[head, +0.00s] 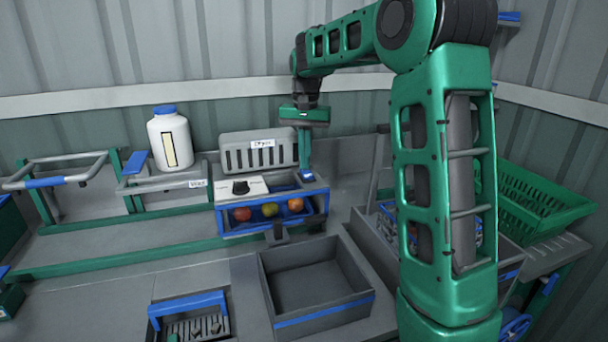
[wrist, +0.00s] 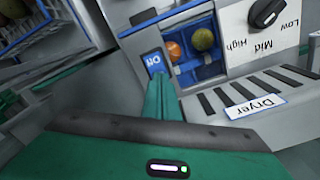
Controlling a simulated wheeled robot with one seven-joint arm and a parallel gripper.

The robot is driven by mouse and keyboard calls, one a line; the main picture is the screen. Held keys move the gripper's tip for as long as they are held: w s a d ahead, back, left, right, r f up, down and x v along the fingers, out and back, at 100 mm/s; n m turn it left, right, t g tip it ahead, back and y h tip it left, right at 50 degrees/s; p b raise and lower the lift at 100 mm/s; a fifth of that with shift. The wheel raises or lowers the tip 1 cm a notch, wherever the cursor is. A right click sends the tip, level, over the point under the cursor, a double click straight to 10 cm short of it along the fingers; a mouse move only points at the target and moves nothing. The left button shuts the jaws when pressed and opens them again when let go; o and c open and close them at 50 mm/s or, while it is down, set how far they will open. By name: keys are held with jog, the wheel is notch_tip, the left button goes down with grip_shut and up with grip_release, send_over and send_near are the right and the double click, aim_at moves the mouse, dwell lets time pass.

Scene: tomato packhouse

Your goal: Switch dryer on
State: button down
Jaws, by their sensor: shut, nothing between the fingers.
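The dryer (head: 228,220) is a grey box with a blue-rimmed front opening on the bench. Behind it stands a vented grey panel labelled "Dryer" (head: 258,157). A black knob (head: 240,187) sits on its pale top plate; the wrist view shows the knob (wrist: 265,13) beside the words Low, Mid and High. A blue switch (wrist: 154,62) at the side has white lettering that appears to read "Off". My gripper (head: 305,167) is shut and empty, pointing down at the switch. In the wrist view its fingertips (wrist: 158,77) overlap the switch's near edge; contact cannot be told.
Several tomatoes (head: 270,210) show inside the dryer. An empty grey bin (head: 315,277) stands in front. A white bottle with a blue cap (head: 170,140) stands to the left. A green basket (head: 540,202) is at the right. The wall is close behind.

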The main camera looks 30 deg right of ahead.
jog(key=shift+f, duration=0.3)
jog(key=shift+r, duration=3.55)
jog(key=s+d+f, duration=0.2)
jog(key=s, duration=0.8)
jog(key=s+d+f, duration=0.1)
jog(key=s+f, duration=0.1)
jog(key=s, duration=0.7)
jog(key=s+a+f+n, duration=0.1)
jog(key=s+f, duration=0.4)
jog(key=s, duration=0.5)
jog(key=s+a+f, duration=0.1)
jog(key=s+f, duration=0.5)
jog(key=s, duration=0.3)
jog(key=shift+s+f+n, duration=0.3)
jog(key=shift+s+n, duration=0.1)
